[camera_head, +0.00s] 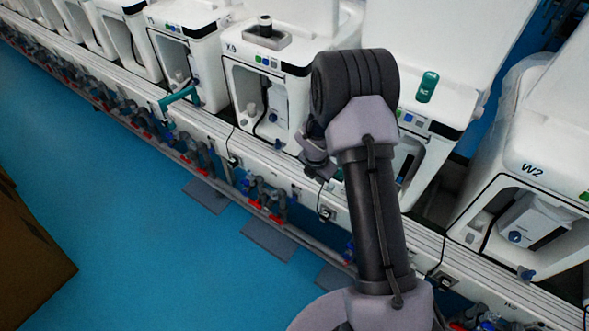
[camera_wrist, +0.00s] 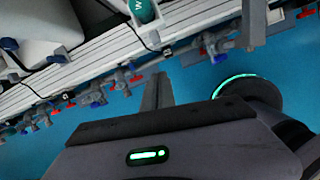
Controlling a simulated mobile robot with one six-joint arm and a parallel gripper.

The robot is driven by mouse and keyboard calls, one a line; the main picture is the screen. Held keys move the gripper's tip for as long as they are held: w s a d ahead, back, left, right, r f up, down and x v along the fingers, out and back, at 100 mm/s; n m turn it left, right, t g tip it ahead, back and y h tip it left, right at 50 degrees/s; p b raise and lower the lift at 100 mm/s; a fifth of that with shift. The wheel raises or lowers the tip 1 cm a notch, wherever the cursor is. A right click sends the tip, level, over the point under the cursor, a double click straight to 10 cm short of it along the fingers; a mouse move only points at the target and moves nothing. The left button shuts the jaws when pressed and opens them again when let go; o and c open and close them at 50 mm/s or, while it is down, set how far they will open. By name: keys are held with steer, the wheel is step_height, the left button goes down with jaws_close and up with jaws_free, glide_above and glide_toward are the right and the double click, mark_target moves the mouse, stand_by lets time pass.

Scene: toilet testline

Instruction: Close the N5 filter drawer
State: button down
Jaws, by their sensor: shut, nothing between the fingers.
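A row of white toilet test units stands along a white rail. A teal handle (camera_head: 180,97) juts out in front of one unit at the upper left; that unit's small label (camera_head: 150,22) is too blurred to read. I cannot tell for certain which unit is N5, nor see a clearly marked filter drawer. My gripper, partly hidden by my arm in the head view (camera_head: 318,165), is over the rail's front side, right of the teal handle and apart from it. In the wrist view my gripper (camera_wrist: 157,78) is shut and empty, pointing towards the rail and pipes.
A unit marked W2 (camera_head: 525,190) stands at the right. Pipes with red and blue valves (camera_head: 265,205) run below the rail. Grey mats (camera_head: 268,242) lie on the blue floor (camera_head: 120,220). A brown box (camera_head: 30,260) stands at the lower left. Floor between is clear.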

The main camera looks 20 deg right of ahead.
steer(key=w+d+f+n+b, duration=0.1)
steer(key=d+f+b, duration=0.1)
steer(key=f, duration=0.5)
steer(key=w+d+f+b, duration=0.2)
steer(key=f+b, duration=0.2)
steer(key=f, duration=0.2)
steer(key=shift+w+d+f+n, duration=0.15)
steer(key=shift+d+f+n, duration=0.2)
steer(key=shift+n, duration=0.05)
